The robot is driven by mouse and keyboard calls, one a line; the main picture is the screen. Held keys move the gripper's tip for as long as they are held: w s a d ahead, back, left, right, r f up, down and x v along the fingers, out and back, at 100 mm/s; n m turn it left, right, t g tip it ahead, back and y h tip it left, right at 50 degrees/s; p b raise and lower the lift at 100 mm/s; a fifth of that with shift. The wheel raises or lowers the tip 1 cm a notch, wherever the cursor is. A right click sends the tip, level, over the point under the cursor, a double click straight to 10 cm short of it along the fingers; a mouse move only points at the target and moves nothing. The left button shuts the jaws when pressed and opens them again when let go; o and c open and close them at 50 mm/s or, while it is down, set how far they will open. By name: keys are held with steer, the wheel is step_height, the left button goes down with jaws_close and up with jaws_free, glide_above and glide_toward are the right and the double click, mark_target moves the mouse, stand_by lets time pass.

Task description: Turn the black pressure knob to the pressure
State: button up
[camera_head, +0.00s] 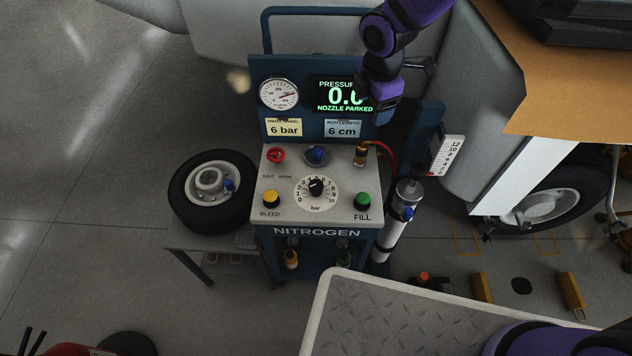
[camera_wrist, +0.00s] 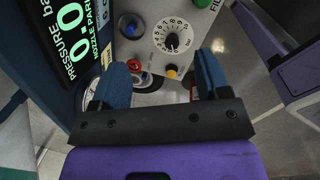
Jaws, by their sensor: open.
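The black pressure knob (camera_head: 316,187) sits in the middle of a round white dial marked in bar, on the sloped top of the nitrogen cart (camera_head: 345,215). Its exact pointer setting is too small to read surely. In the wrist view the knob (camera_wrist: 171,41) shows beyond and between my fingers. My gripper (camera_wrist: 160,70) is open and empty, its two blue fingers apart, and does not touch the knob. In the head view my arm hangs over the right side of the display (camera_head: 335,94), which reads PRESSURE and NOZZLE PARKED; the wrist view shows 0.0.
A card (camera_head: 284,128) reads small wheel 6 bar; another (camera_head: 343,129) reads 6 cm. A yellow BLEED button (camera_head: 271,198), green FILL button (camera_head: 363,200), red knob (camera_head: 276,155), blue knob (camera_head: 317,154) and hose nozzle (camera_head: 361,156) surround the dial. A wheel (camera_head: 190,207) lies left.

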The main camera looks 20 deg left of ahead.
mark_target(316, 185)
steer(key=s+a+f+n+g, duration=0.1)
steer(key=s+a+f+n, duration=0.2)
steer(key=a+f, duration=0.35)
steer(key=s+a+f+n+g, duration=0.1)
steer(key=s+a+f+n, duration=0.25)
steer(key=f, duration=1.25)
steer(key=w+a+f, duration=0.1)
steer(key=f, duration=0.2)
steer(key=shift+f, duration=0.4)
steer(key=c, duration=0.9)
steer(key=shift+a, duration=0.1)
